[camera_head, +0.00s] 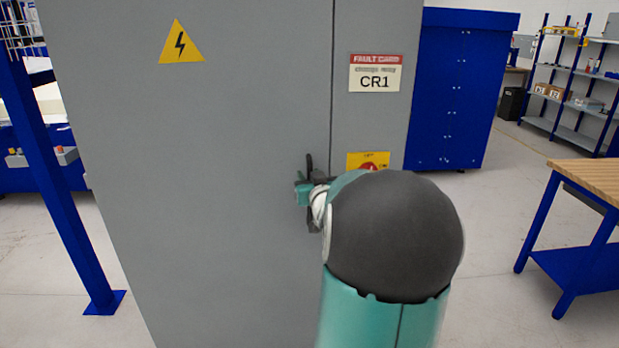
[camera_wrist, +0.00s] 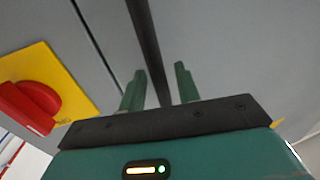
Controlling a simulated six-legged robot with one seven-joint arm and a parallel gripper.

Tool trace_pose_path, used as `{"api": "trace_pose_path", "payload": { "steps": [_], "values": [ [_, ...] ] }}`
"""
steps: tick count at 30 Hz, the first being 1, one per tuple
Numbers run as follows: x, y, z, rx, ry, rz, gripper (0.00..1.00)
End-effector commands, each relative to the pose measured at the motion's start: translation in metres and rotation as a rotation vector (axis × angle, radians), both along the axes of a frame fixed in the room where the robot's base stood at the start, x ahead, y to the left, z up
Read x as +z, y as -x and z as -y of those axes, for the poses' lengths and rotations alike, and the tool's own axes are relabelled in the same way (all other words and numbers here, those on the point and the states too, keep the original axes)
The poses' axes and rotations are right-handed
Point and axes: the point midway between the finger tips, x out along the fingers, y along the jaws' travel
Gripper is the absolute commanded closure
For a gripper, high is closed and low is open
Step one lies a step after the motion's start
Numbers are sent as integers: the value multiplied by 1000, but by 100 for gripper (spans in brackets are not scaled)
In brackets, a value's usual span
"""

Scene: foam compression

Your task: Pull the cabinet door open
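The grey cabinet door (camera_head: 200,200) fills the middle left of the head view, with a yellow warning triangle on it. It looks shut, with a thin dark seam at its right edge. A dark bar handle (camera_wrist: 148,45) runs between the two green fingers of my gripper (camera_wrist: 159,86) in the wrist view. The fingers are apart, with a gap visible on each side of the bar. In the head view my gripper (camera_head: 307,193) is at the door near the seam, and the handle's dark top (camera_head: 309,164) shows above it. My arm hides part of the cabinet.
A red rotary switch (camera_wrist: 28,108) on a yellow plate sits right of the seam in the head view, partly behind my arm. A blue post (camera_head: 60,180) stands at the left. A blue cabinet (camera_head: 460,90) and wooden-topped bench (camera_head: 590,182) are at the right, with clear floor between.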

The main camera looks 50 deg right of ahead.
Motion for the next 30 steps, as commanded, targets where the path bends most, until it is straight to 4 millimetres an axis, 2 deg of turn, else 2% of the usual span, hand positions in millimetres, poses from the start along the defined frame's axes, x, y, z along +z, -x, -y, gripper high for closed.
{"api": "trace_pose_path", "payload": {
  "steps": [5, 9, 10, 21, 30],
  "values": [
    [0, 0, 0, 0, 0, 0, 69],
    [0, 0, 0, 0, 0, 0, 97],
    [0, 0, 0, 0, 0, 0, 100],
    [0, 1, -1, -2, 0, 0, 100],
    [0, 5, -9, -18, 1, 1, 100]
  ]
}}
